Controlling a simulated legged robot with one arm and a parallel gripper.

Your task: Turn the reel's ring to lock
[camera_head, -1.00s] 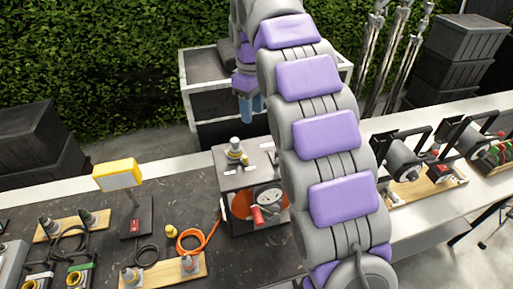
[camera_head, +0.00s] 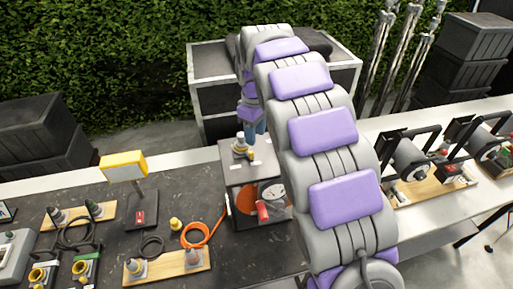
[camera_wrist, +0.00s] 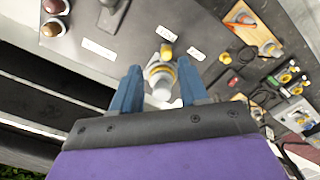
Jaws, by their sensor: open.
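A grey box (camera_head: 236,172) stands on the dark bench, with a reel of orange cable (camera_head: 246,199) and a red handle (camera_head: 262,211) on its front. On its top stands a pale, upright connector with a yellow ring (camera_head: 240,150). In the wrist view this ringed connector (camera_wrist: 160,74) appears between my two blue fingers. My gripper (camera_wrist: 160,70) is open, its fingers apart on either side of the connector in that picture, with no visible contact. In the head view my arm hides part of the box, and my gripper (camera_head: 256,130) is just behind and right of the connector.
A yellow-headed stand (camera_head: 122,166), an orange cable coil (camera_head: 196,235) and boards with plugs (camera_head: 165,266) lie left on the bench. More drums (camera_head: 410,160) stand on the right. The box top also carries a small yellow part (camera_wrist: 167,50) and white labels (camera_wrist: 98,48).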

